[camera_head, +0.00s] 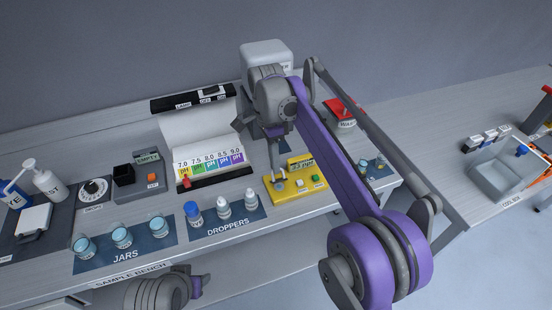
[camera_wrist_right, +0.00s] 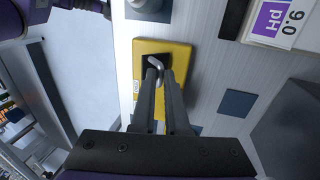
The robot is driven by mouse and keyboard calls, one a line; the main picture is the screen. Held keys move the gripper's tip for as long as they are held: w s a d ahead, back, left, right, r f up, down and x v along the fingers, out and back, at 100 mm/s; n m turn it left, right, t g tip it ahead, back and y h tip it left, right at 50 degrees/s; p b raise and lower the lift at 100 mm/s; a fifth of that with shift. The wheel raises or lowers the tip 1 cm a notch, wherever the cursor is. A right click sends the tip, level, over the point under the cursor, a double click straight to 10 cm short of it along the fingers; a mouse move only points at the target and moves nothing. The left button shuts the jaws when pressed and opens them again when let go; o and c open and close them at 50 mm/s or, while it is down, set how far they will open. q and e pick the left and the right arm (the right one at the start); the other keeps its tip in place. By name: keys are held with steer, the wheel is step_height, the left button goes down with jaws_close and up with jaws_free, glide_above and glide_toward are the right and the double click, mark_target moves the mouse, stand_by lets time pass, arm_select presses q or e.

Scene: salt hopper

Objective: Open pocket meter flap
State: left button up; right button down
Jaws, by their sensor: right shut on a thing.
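The yellow pocket meter (camera_head: 306,183) lies on the bench in the middle right of the head view. A pale bent handle (camera_wrist_right: 154,63) rises over that square. My right gripper (camera_wrist_right: 160,76) is shut on this handle. In the head view my right gripper (camera_head: 279,180) points down at the meter's left end and partly hides it. Whether the flap is lifted cannot be told.
A pH colour chart (camera_head: 211,163) stands left of the meter. Dropper bottles (camera_head: 223,208) and jars (camera_head: 122,237) stand along the front. A red device (camera_head: 340,110) sits behind right, and a clear bin (camera_head: 497,177) is far right. Part of my left arm shows bottom left.

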steer(key=w+g+p, duration=0.1)
steer(key=g+p, duration=0.1)
steer(key=shift+w+a+h+p, duration=0.35)
steer(key=shift+w+h+p, duration=0.05)
steer(key=shift+w+f+g+p, duration=0.25)
steer(key=shift+g+p, duration=0.2)
steer(key=shift+g, duration=0.25)
arm_select(q)
steer(key=r, duration=0.1)
steer(key=w+r, duration=0.1)
steer(key=r, duration=0.1)
steer(key=w+r, duration=0.1)
steer(key=r, duration=0.1)
steer(key=shift+r, duration=0.25)
steer(key=shift+s, duration=0.1)
arm_select(e)
steer(key=shift+s, duration=0.1)
steer(key=c, duration=0.9)
jaws_free()
steer(key=shift+a, duration=0.1)
steer(key=shift+c, duration=0.2)
steer(key=shift+r, duration=0.1)
